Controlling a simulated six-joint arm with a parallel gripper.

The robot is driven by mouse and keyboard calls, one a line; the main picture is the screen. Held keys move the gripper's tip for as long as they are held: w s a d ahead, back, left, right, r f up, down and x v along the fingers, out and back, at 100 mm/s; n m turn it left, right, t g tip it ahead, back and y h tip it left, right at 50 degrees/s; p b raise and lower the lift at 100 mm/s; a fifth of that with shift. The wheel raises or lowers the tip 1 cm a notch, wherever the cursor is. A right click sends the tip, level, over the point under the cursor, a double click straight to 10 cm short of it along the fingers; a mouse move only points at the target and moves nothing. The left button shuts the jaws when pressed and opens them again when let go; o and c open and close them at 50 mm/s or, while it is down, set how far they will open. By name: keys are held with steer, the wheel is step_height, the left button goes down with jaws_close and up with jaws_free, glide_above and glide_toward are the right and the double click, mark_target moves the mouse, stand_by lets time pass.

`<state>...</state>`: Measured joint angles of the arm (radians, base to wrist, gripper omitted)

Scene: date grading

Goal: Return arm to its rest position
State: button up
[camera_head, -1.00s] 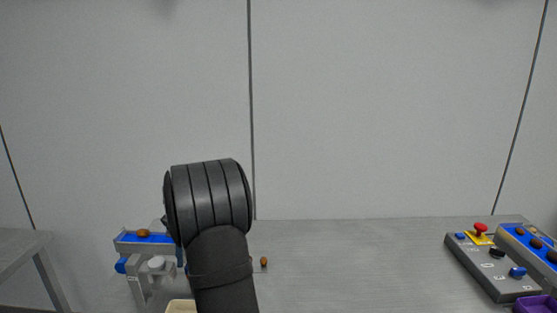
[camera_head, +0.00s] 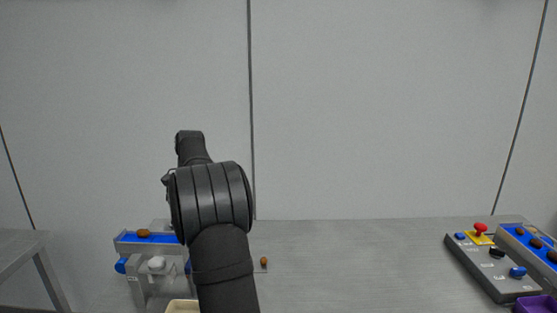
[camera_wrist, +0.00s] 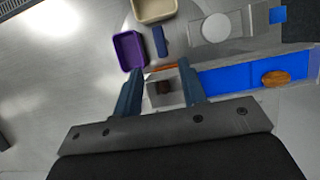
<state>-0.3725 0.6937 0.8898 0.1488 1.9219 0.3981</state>
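My arm rises in the middle left of the head view, and its dark wrist links hide my gripper there. In the wrist view my gripper (camera_wrist: 160,66) shows two blue fingers set apart. Between them, in the picture, is a pale plate or block with a small dark brown piece on it. I see no sign that the fingers press on it, and it appears to lie beyond them.
A blue belt (camera_head: 128,237) carries a brown date (camera_head: 143,233) left of my arm. Another date (camera_head: 264,261) lies right of it. A control panel (camera_head: 475,266) stands at right, near a purple tray (camera_head: 537,304). A beige tray (camera_wrist: 168,14) is partly visible. The middle table is clear.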

steer(key=x, duration=0.9)
steer(key=shift+s, duration=0.1)
steer(key=shift+f+m, duration=0.25)
steer(key=shift+m, duration=0.05)
steer(key=m, duration=0.2)
steer(key=m+y, duration=0.1)
steer(key=shift+d+m+y, duration=0.15)
steer(key=shift+m+y, duration=0.15)
steer(key=shift+m, duration=0.1)
steer(key=m+y, duration=0.1)
steer(key=m, duration=0.2)
steer(key=shift+s+m+t, duration=0.15)
steer(key=shift+m+t, duration=0.15)
steer(key=shift+t, duration=0.1)
